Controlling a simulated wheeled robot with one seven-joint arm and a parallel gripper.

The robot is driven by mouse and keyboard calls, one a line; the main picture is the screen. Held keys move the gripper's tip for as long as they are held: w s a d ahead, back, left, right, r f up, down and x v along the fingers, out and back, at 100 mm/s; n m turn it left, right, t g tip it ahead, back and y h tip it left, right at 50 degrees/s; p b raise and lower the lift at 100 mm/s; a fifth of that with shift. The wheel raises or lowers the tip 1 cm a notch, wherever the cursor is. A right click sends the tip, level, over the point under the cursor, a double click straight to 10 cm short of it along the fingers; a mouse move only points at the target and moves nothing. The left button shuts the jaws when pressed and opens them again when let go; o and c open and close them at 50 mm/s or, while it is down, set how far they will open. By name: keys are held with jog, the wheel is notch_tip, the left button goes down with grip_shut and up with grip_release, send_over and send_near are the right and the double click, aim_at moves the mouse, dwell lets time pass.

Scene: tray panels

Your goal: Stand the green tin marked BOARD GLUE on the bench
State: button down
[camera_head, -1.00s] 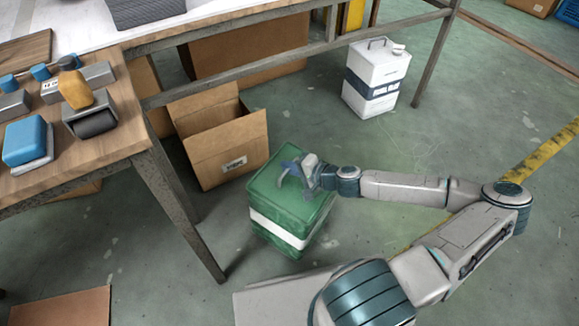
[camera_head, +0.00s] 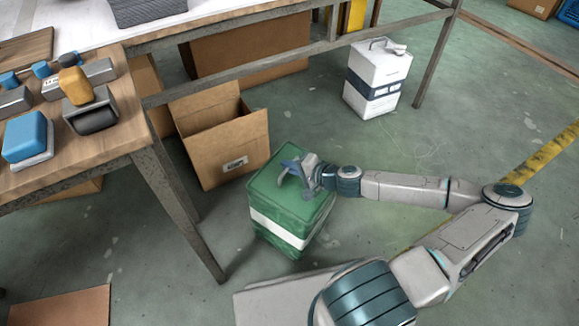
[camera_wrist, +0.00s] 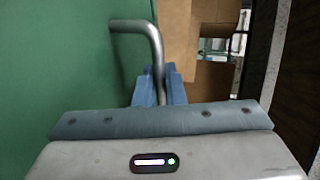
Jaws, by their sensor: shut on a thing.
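The green tin (camera_head: 290,208) with a white band stands on the floor in front of the bench (camera_head: 130,135). No lettering can be read on it. My gripper (camera_head: 297,172) is at the tin's top, shut on its metal handle. In the wrist view the grey bent handle (camera_wrist: 150,45) runs down between my gripper's blue fingers (camera_wrist: 160,88), with the tin's green top (camera_wrist: 60,60) to the left. The tin looks upright; I cannot tell whether it is clear of the floor.
An open cardboard box (camera_head: 225,150) stands just behind the tin. A white tin with a dark band (camera_head: 378,70) stands farther back. A blue-topped block (camera_head: 27,138) and a roller tool (camera_head: 92,110) lie on the bench's near corner. A brown panel (camera_head: 62,308) lies on the floor.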

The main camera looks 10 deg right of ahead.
jog(key=shift+s+d+f, duration=0.1)
jog(key=shift+d+f, duration=0.1)
jog(key=shift+f, duration=0.25)
jog(key=shift+d+f, duration=0.15)
jog(key=shift+f, duration=0.3)
jog(key=c, duration=0.8)
grip_release()
jog(key=shift+f, duration=0.1)
jog(key=shift+a, duration=0.1)
jog(key=shift+s, duration=0.1)
jog(key=shift+s+d+r, duration=0.2)
jog(key=shift+s+r, duration=0.05)
jog(key=shift+s, duration=0.05)
jog(key=shift+p+v, duration=0.55)
jog(key=shift+v, duration=1.05)
jog(key=shift+p+v, duration=0.6)
jog(key=shift+v, duration=1)
jog(key=shift+p+v, duration=0.55)
jog(key=shift+v, duration=1.25)
